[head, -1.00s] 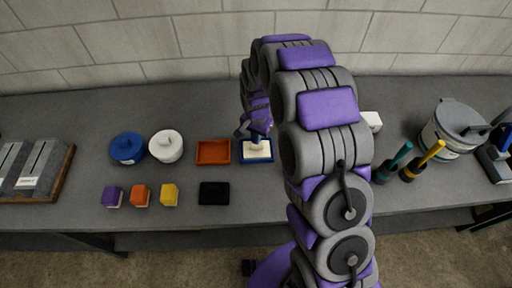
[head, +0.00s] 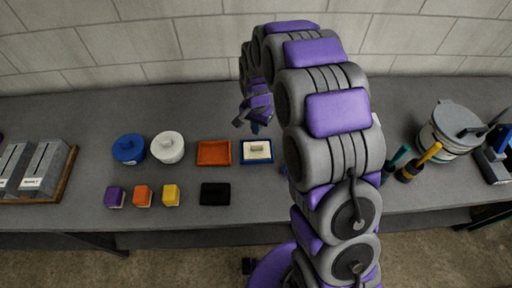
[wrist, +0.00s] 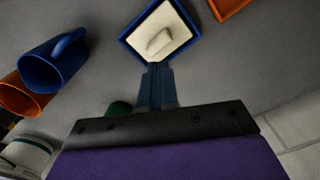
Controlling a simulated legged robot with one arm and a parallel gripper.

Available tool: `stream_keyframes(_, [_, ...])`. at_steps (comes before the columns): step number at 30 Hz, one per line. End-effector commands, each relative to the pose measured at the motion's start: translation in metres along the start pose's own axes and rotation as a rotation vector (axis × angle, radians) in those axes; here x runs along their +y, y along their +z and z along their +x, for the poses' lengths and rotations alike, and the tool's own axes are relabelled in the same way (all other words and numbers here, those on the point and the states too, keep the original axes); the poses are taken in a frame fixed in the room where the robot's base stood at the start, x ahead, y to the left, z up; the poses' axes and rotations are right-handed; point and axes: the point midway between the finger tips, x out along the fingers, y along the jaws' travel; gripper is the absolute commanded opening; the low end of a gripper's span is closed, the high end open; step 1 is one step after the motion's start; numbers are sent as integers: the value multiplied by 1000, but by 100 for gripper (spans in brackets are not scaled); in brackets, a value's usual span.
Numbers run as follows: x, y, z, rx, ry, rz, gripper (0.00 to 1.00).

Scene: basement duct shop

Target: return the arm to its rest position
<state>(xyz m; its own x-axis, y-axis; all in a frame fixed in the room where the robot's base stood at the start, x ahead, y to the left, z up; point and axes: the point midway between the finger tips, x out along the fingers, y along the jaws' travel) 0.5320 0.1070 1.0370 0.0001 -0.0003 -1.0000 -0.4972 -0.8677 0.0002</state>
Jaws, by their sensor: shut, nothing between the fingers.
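My gripper (head: 255,126) hangs from my purple and grey arm above the bench, over the area of the blue tray. In the wrist view its narrow dark-blue fingers (wrist: 157,84) are together, with nothing between them. The blue tray (head: 256,160) holds a cream block (head: 257,149) with a raised grip on top. In the wrist view the blue tray (wrist: 128,37) lies just beyond the fingertips, with the cream block (wrist: 160,24) in it. The fingers are apart from the block in the head view.
Purple, orange and yellow blocks (head: 171,195) stand in front. Right are tools (head: 425,157) and a bucket (head: 452,130).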

Motion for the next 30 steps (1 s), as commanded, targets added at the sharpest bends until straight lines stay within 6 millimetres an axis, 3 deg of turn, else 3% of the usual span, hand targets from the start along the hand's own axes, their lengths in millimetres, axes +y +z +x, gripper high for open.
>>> stream_keyframes(6, [0,0,-15,0,0,0,0])
stream_keyframes(23, [1,1,-16,-1,1,-2,0])
stream_keyframes(26, [7,4,-24,-2,2,-13,0])
stream_keyframes(30, [30,18,-48,-11,7,-56,0])
